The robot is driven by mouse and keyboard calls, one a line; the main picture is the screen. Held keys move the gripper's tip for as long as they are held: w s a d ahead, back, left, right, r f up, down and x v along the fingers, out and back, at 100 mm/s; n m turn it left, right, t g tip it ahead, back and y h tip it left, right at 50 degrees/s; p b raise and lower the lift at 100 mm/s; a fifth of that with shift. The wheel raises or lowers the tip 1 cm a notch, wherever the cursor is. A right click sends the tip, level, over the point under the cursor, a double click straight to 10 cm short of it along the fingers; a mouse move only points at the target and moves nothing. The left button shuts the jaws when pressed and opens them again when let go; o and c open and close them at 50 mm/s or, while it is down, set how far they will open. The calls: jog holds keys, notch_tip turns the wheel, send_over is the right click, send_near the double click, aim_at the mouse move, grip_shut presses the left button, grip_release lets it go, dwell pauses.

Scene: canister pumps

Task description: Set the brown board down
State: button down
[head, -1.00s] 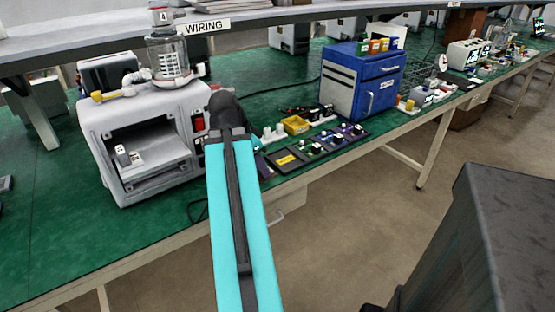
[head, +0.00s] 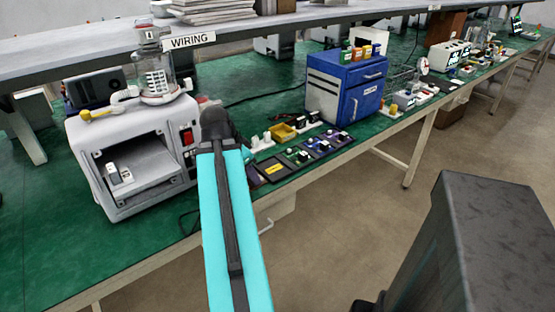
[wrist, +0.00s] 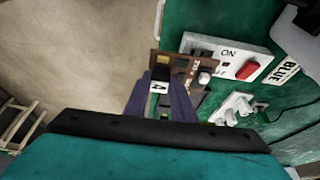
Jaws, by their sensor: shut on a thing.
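The brown board (wrist: 184,66) shows in the wrist view just beyond my fingertips. It carries a white round knob, small dark parts and a dark part with a tag marked 4. My gripper (wrist: 163,84) is shut on the board, with the dark fingers either side of the tagged part. The board hangs near the edge of the green bench (wrist: 200,18); I cannot tell whether it touches anything below. In the head view my arm hides the gripper and the board.
A white panel with a red switch (wrist: 248,70) and a BLUE label (wrist: 287,72) lie close right of the board. In the head view, several dark boards (head: 300,157) line the bench's front edge. A white machine (head: 130,150) stands left and a blue cabinet (head: 345,85) behind.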

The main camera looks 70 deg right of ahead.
jog(key=shift+s+d+r+p, duration=0.15)
jog(key=shift+d+p, duration=0.2)
jog(key=shift+p, duration=0.75)
jog(key=shift+s+d+p, duration=0.15)
jog(key=shift+d+p, duration=0.2)
jog(key=shift+p, duration=0.7)
jog(key=d+p, duration=0.2)
jog(key=p, duration=0.1)
jog(key=shift+s+d, duration=0.15)
jog(key=shift+s, duration=0.15)
jog(key=s+d, duration=0.1)
jog(key=d, duration=0.2)
jog(key=s+d+f+p, duration=0.1)
jog(key=d, duration=0.3)
jog(key=d+p, duration=0.1)
jog(key=d, duration=0.2)
jog(key=shift+s+d+f, duration=0.15)
jog(key=shift+s+f, duration=0.15)
jog(key=shift+s, duration=0.1)
jog(key=shift+f+p, duration=0.1)
jog(key=shift+p, duration=0.2)
jog(key=shift+f+p, duration=0.55)
jog(key=shift+f, duration=1.15)
jog(key=shift+f, duration=0.15)
jog(key=c, duration=1.5)
grip_release()
